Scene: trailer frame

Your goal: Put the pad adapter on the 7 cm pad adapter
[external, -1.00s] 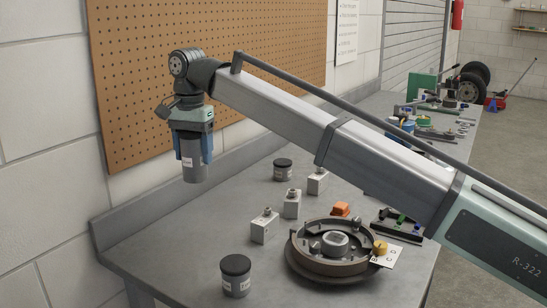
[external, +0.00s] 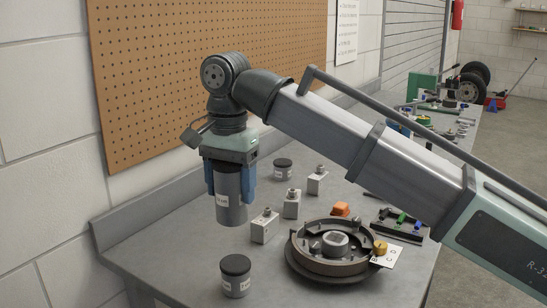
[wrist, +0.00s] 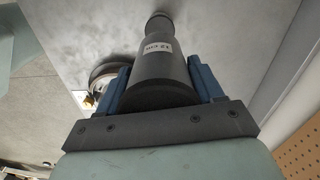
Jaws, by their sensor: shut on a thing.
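My gripper (external: 231,190) is shut on a tall dark grey pad adapter (external: 232,212), with its blue fingers on either side. The adapter is upright, held in the air above the left part of the bench, and carries a small white label. In the wrist view it (wrist: 158,75) points away from the camera, and its label seems to read 12 cm. A short dark canister-like adapter (external: 236,282) with a white label stands at the front left, below and apart from the held one. A similar one (external: 283,170) stands farther back. Their labels are too small to read, so I cannot tell which is 7 cm.
Several grey metal blocks (external: 265,229) with studs stand in a row mid-bench. A round brake drum assembly (external: 304,262) sits to their right, by an orange block (external: 341,209) and a white card (external: 389,257). A pegboard wall (external: 200,80) rises behind.

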